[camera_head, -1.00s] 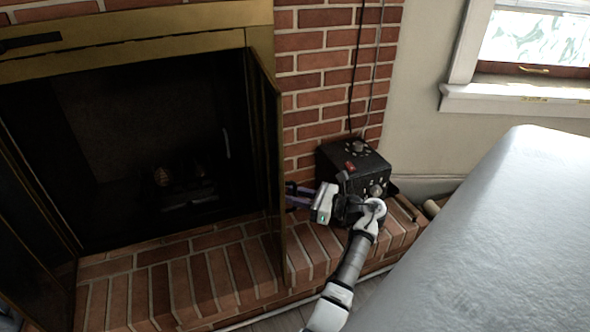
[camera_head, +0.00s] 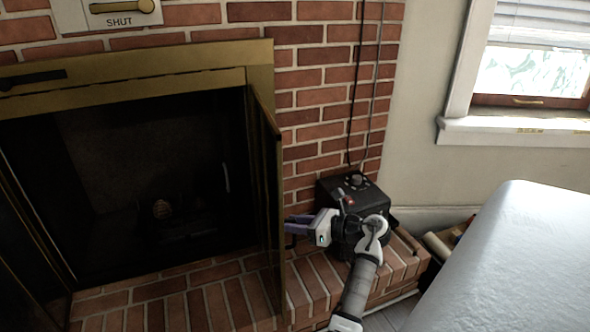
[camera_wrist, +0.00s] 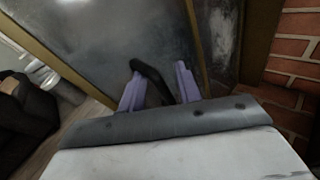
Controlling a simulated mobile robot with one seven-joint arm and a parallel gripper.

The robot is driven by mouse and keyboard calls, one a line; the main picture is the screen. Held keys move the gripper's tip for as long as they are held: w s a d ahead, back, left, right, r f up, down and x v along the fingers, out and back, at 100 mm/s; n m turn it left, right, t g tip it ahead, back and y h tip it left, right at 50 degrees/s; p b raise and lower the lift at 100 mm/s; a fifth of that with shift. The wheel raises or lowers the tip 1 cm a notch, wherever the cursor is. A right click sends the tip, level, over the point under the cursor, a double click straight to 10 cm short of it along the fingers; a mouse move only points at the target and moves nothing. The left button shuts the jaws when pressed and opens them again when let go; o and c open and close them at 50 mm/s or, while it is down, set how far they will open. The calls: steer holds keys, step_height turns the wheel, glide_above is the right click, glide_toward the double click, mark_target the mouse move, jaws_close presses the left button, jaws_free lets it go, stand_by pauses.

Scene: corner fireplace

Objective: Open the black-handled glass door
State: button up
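The glass door (camera_head: 267,190) has a brass-coloured frame and stands swung out from the right side of the fireplace opening, seen nearly edge-on in the head view. Its glass (camera_wrist: 110,45) fills much of the wrist view. The black handle (camera_wrist: 150,78) is a curved bar on the glass, lying between my purple fingers and closer to the left one. My gripper (camera_wrist: 158,85) is open around it, with a gap to the right finger. In the head view my gripper (camera_head: 297,225) is at the door's right side; the handle is mostly hidden there.
A black box with knobs (camera_head: 352,195) stands on the brick hearth (camera_head: 200,300) close behind my wrist. A brick wall (camera_head: 320,90) is right of the door. A grey-white padded surface (camera_head: 510,260) fills the lower right. Another door panel (camera_head: 30,250) stands at the left.

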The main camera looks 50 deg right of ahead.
step_height(320, 180, up, 17)
steer(key=n+t+y, duration=0.1)
steer(key=n, duration=0.1)
steer(key=shift+w+n+t, duration=0.15)
steer(key=shift+n+t, duration=0.15)
steer(key=shift+t, duration=0.1)
steer(key=shift+r, duration=0.1)
steer(key=f+m, duration=0.1)
steer(key=f, duration=0.4)
steer(key=f+m+g, duration=0.1)
steer(key=f, duration=0.4)
steer(key=f+m+g+h, duration=0.1)
steer(key=f, duration=0.4)
steer(key=shift+s+f, duration=0.2)
steer(key=shift+f, duration=0.15)
steer(key=shift+s+r, duration=0.1)
steer(key=shift+r, duration=0.15)
steer(key=s+d+b, duration=0.2)
steer(key=d+b, duration=0.4)
steer(key=d, duration=0.1)
steer(key=s+d+f+b, duration=0.1)
steer(key=s+d+b, duration=0.2)
steer(key=d+b, duration=0.4)
steer(key=shift+d, duration=0.35)
steer(key=shift+s, duration=0.1)
